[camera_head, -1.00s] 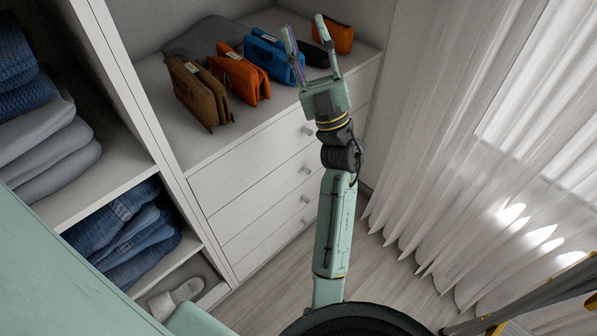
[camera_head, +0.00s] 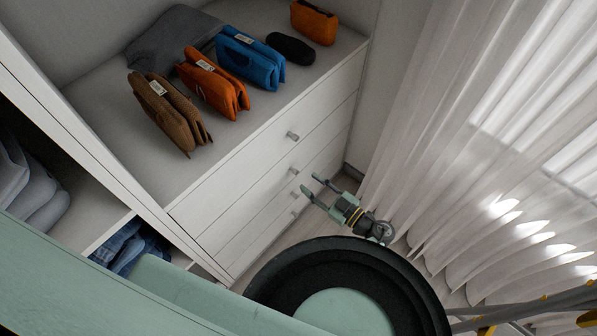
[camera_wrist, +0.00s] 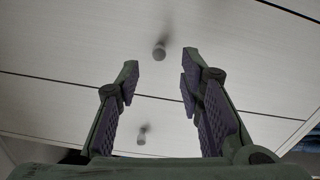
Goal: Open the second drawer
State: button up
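In the wrist view, my open fingers (camera_wrist: 160,72) point at the drawer fronts. A knob (camera_wrist: 159,52), apparently the second drawer's, shows just beyond the gap between the fingertips, not gripped. A lower knob (camera_wrist: 141,138) shows between the fingers.
The top holds a brown bag (camera_head: 170,110), orange bag (camera_head: 213,85), blue bag (camera_head: 250,60), black case (camera_head: 290,48) and orange pouch (camera_head: 314,22). The top knob (camera_head: 292,135) is above. A white curtain (camera_head: 440,120) hangs to the right; folded clothes (camera_head: 30,190) sit left.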

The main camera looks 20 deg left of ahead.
aim_at(297, 174)
jog(key=x, duration=0.6)
jog(key=shift+p, duration=0.35)
jog(key=shift+c, duration=0.3)
grip_shut()
